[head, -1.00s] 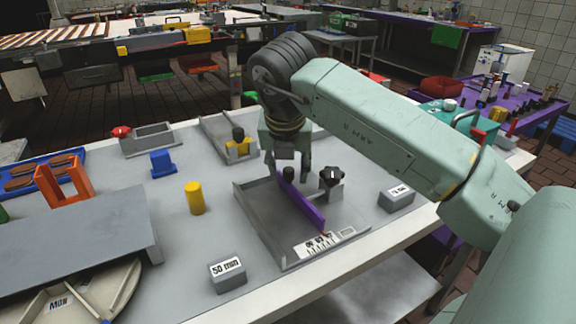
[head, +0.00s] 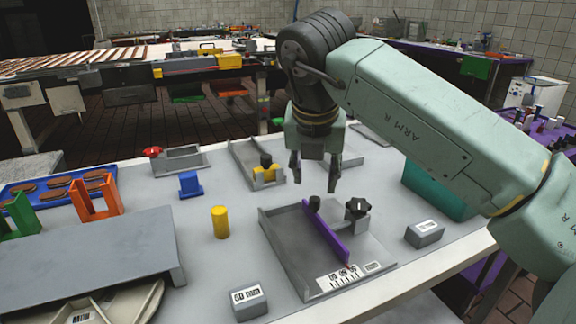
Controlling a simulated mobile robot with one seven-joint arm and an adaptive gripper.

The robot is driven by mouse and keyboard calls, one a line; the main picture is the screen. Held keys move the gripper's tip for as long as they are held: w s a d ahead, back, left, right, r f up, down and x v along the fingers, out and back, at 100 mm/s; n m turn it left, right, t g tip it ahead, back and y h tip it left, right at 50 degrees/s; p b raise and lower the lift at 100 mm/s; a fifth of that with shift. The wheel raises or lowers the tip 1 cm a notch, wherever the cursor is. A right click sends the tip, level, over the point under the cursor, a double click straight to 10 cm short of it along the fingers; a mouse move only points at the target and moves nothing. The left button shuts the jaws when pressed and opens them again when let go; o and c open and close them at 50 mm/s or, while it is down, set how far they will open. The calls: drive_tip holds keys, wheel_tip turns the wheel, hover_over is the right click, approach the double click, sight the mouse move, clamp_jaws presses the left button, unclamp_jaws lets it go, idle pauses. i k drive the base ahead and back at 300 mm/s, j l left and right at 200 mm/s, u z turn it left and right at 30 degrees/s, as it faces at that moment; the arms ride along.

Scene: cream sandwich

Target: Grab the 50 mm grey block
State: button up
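The grey block labelled "50 mm" (head: 249,301) lies on the grey table near its front edge, left of the tray with the purple bar. Its white label faces up and forward. My gripper (head: 315,183) hangs above the table behind the tray, well behind and to the right of the block. Its fingers are apart, with nothing seen between them.
A grey tray (head: 279,250) with a purple bar (head: 326,238), black knobs and a scale stands between my gripper and the block. Another labelled grey block (head: 425,234) lies right. A yellow cylinder (head: 220,222) and a grey raised plate (head: 100,245) are left.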

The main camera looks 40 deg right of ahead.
sight(250, 301)
drive_tip(key=k, duration=1)
